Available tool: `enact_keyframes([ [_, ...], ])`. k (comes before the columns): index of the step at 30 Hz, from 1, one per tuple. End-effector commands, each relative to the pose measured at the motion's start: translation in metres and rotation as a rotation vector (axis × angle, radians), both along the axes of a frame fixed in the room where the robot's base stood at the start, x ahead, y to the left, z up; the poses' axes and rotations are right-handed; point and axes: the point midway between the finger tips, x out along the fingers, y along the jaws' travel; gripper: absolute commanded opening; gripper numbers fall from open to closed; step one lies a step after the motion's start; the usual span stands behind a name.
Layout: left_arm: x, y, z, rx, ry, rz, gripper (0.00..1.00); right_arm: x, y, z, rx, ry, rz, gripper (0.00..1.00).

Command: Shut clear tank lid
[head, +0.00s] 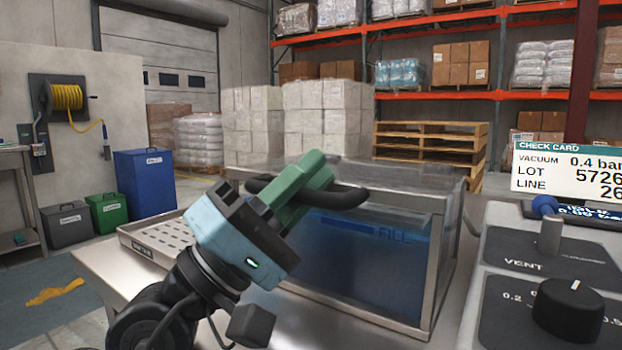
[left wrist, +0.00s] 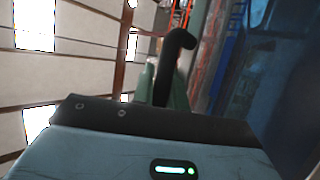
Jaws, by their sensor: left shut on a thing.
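My left gripper (head: 318,172), with green fingers, is over the tank's near left side, shut on the black bar handle (head: 345,197). The handle also shows between the fingers in the left wrist view (left wrist: 170,66). My gripper hides part of the handle and the tank's left edge. My right gripper is not in view.
A perforated tray (head: 150,243) lies left of the tank. A control panel (head: 560,262) with a vent lever and black knob stands close on the right, below a check card (head: 565,172). Pallets and shelving stand farther back.

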Motion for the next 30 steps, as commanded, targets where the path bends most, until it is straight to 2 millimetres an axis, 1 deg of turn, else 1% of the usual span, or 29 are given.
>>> enact_keyframes([
  [1,-0.005,0.003,0.006,-0.012,-0.014,0.0,0.0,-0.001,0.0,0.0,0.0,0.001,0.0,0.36],
  [8,-0.005,0.003,0.006,-0.013,-0.015,0.0,0.0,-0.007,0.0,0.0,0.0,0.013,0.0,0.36],
  [9,-0.005,0.003,0.006,-0.013,-0.015,0.0,0.16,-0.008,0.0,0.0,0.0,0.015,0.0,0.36],
  [14,-0.004,0.003,0.005,-0.011,-0.013,-0.001,0.36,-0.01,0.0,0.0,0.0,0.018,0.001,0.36],
  [23,-0.003,0.001,0.003,-0.005,-0.008,-0.002,0.36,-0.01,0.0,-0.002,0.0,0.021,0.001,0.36],
  [30,-0.003,0.001,0.001,-0.003,-0.006,-0.002,0.36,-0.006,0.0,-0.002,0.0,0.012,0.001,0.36],
])
